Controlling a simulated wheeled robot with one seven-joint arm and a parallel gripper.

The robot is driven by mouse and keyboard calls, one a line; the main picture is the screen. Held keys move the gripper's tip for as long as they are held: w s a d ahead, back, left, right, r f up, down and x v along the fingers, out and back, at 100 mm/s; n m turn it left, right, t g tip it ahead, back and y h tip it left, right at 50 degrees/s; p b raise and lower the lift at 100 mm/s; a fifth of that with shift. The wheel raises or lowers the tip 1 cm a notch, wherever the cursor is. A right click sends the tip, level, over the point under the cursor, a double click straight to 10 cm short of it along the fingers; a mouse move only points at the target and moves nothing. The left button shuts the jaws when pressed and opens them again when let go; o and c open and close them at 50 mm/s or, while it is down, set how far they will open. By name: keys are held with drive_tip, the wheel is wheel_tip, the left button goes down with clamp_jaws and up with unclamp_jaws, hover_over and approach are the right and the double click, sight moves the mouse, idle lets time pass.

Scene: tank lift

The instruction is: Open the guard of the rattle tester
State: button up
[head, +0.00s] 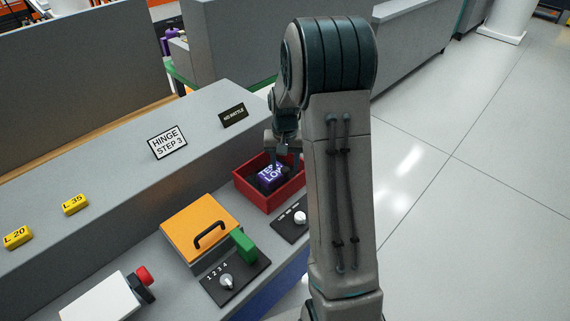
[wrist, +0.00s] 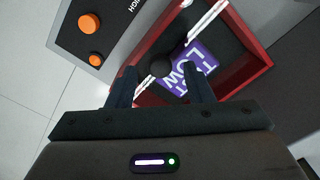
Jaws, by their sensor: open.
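An orange cover (head: 202,228) with a black handle (head: 209,235) lies closed over a grey box on the bench; it looks like the guard, though no label on it names the tester. A green block (head: 243,245) stands at its right side. My gripper (head: 285,143) is open, over the red tray (head: 265,202), apart from the cover and to its upper right. In the wrist view, the open fingers of my gripper (wrist: 159,68) point at a purple block (wrist: 200,62) in the red tray (wrist: 249,68). A dark round part shows between the fingertips. Nothing is clearly held.
A dark panel (head: 234,281) with a knob and numbers 1 to 4 is below the cover. Another panel (head: 290,222) with a white knob is below the tray. A white unit with a red knob (head: 143,276) stands at lower left. Signs stand on the ledge behind.

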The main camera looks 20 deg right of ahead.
drive_tip(key=shift+f, duration=0.65)
clamp_jaws()
drive_tip(key=shift+r, duration=0.1)
